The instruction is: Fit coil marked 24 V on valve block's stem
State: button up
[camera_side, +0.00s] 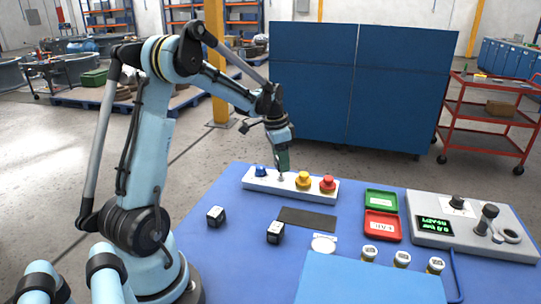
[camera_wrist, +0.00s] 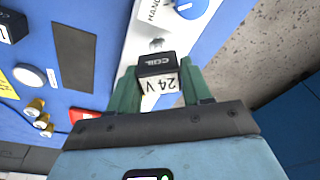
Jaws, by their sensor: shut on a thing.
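My gripper (camera_wrist: 158,84) is shut on the black coil (camera_wrist: 157,65), whose white label reads 24 V, upside down in the wrist view. In the side view my gripper (camera_side: 282,160) points down over the white valve block (camera_side: 260,184), and the held coil is hard to make out. The block's small metal stem (camera_side: 281,178) stands between a blue knob and a yellow one. In the wrist view the stem (camera_wrist: 157,44) shows just beyond the coil's far edge, so the coil is not around it. The exact height gap is unclear.
Two other black cubes with white labels, one at left (camera_side: 216,216) and one nearer the middle (camera_side: 275,232), stand on the blue table. A dark mat (camera_side: 307,219), a green tray (camera_side: 381,191), a red tray (camera_side: 382,238) and a grey control box (camera_side: 470,242) lie to the right.

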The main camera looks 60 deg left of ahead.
jog(key=shift+f, duration=1.65)
dwell(0.8)
jog(key=o, duration=1.6)
jog(key=shift+r, duration=3.8)
